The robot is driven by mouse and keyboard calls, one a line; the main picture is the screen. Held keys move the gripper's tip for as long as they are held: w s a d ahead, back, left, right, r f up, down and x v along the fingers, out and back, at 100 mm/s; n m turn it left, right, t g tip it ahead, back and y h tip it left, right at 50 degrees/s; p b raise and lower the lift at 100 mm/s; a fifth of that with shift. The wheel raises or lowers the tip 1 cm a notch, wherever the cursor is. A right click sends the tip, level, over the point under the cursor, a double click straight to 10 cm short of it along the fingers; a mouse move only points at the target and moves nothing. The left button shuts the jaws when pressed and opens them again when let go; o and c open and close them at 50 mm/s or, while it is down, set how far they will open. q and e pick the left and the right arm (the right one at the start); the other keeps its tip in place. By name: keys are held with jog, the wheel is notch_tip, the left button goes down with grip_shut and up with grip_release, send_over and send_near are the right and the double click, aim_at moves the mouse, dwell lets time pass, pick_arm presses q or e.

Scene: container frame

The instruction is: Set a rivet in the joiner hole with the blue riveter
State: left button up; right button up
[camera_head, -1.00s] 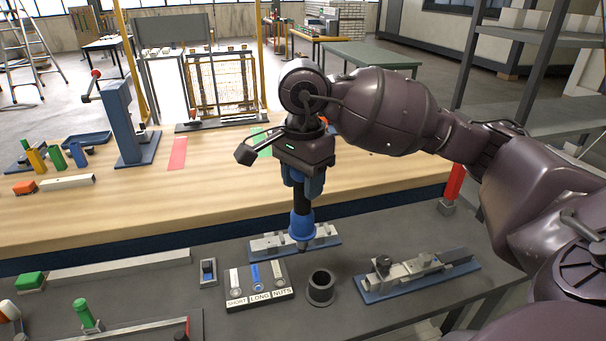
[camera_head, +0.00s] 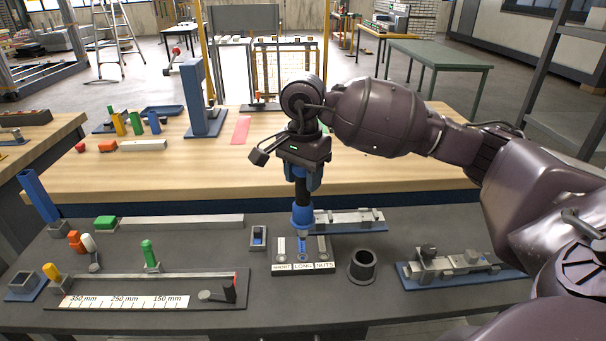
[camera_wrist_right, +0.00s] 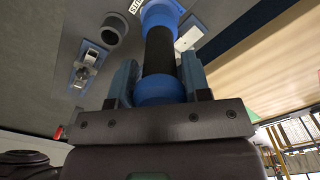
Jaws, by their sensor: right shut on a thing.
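My right gripper (camera_head: 302,182) is shut on the blue riveter (camera_head: 302,214), which has a black grip and hangs upright, nose down. In the right wrist view the riveter (camera_wrist_right: 160,52) sits between the two blue fingers. Its nose is at the long section of the rivet tray (camera_head: 288,268), labelled SHORT, LONG and NUTS. I cannot tell whether the nose touches a rivet. Two blue plates with metal fixtures lie on the dark bench, one behind the tray (camera_head: 322,229) and one at the right (camera_head: 415,283). I cannot tell which has the joiner hole. My left gripper is not in view.
A dark round cup (camera_head: 362,268) stands right of the tray. A small blue switch box (camera_head: 258,238) is left of it. A ruler fixture (camera_head: 215,300) lies front left. The wooden table (camera_head: 400,170) is behind. The front of the dark bench is mostly clear.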

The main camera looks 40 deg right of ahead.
aim_at(303, 199)
jog(key=shift+f+b, duration=0.65)
jog(key=shift+f, duration=1.2)
jog(key=shift+f+b, duration=0.7)
jog(key=shift+f, duration=0.45)
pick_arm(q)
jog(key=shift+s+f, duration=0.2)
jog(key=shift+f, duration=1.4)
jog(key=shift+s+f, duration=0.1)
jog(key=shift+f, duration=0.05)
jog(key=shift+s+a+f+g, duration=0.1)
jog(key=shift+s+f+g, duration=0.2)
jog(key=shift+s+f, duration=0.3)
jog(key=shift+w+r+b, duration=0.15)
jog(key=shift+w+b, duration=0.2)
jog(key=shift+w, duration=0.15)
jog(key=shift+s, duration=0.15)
